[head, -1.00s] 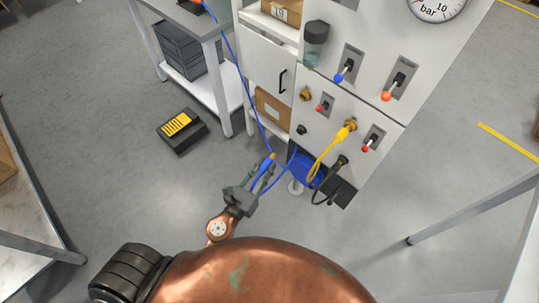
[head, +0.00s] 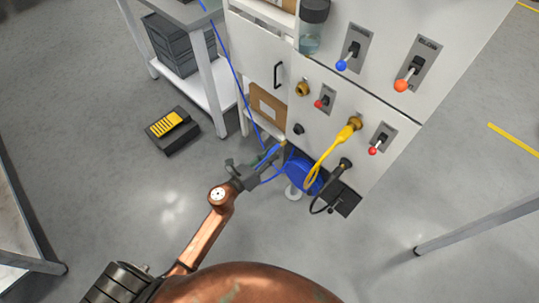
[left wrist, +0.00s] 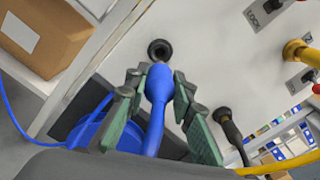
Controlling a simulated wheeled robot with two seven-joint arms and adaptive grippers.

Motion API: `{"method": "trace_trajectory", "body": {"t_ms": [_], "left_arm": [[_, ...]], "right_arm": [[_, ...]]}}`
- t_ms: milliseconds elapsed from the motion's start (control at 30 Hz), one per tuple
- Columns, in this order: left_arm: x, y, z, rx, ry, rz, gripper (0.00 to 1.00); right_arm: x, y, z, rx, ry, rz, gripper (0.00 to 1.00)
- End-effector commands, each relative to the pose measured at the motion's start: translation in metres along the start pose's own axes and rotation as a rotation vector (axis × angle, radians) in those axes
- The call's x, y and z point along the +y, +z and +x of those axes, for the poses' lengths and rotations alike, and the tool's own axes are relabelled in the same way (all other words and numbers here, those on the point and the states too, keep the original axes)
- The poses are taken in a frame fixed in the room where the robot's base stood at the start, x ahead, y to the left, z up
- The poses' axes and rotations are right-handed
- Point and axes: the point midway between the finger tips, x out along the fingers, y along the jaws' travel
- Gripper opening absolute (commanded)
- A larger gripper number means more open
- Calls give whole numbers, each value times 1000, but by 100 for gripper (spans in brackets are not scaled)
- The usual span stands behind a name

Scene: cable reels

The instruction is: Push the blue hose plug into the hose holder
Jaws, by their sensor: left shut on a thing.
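My left gripper (head: 268,162) is shut on the blue hose plug (head: 272,152), in front of the lower panel. In the left wrist view the plug (left wrist: 158,82) sits between the two green-grey fingers (left wrist: 157,100), its tip pointing up toward a round black socket (left wrist: 160,50), which looks like the hose holder. The tip appears just below the socket and apart from it; the exact gap is unclear. In the head view this socket (head: 299,129) is on the white panel, left of the yellow hose. My right gripper is not in view.
A yellow hose (head: 327,153) and a black hose (head: 334,185) are plugged in nearby on the right. A blue hose coil (head: 300,172) hangs below the panel. A black and yellow case (head: 172,130) lies on the floor at left.

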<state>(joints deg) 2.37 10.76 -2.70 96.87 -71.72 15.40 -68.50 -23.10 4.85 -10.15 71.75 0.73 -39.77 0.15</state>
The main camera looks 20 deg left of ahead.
Motion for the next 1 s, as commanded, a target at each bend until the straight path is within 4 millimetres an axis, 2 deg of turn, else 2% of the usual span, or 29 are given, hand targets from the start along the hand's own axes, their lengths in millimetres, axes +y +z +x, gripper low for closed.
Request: {"method": "trace_trajectory", "body": {"t_ms": [300,500,1000], "left_arm": [[0,0,31,-2,0,-1,0],[0,0,43,-1,0,0,0],[0,2,48,-1,0,1,0]], "right_arm": [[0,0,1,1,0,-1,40],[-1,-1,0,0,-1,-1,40],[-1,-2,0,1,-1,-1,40]]}}
